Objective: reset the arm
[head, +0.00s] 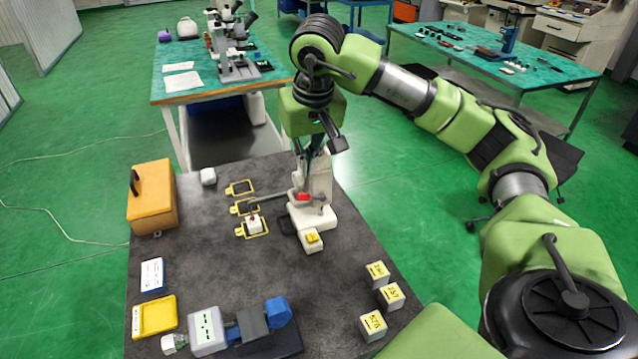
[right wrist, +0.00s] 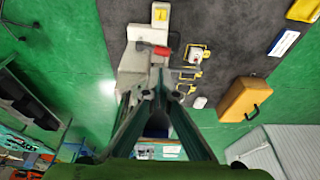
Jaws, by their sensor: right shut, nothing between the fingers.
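My right arm (head: 405,88) is green and reaches in from the right, bent over the dark table (head: 215,275). Its gripper (head: 312,160) points down, shut and empty, in front of the upper part of a white bench device (head: 318,185) with a red part (head: 303,197) on a grey bar. In the right wrist view the fingertips (right wrist: 160,93) meet, with the white device (right wrist: 136,60) and its red part (right wrist: 163,52) beyond them. I cannot tell whether the gripper touches the device. My left gripper is not in view.
Yellow square frames (head: 241,187) lie left of the device, one under a white block (head: 254,223). Several labelled cubes (head: 390,296) stand at front right. An orange case (head: 152,197), a yellow tray (head: 154,317) and a blue-ended vise (head: 240,328) line the left and front. A microscope table (head: 200,95) stands behind.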

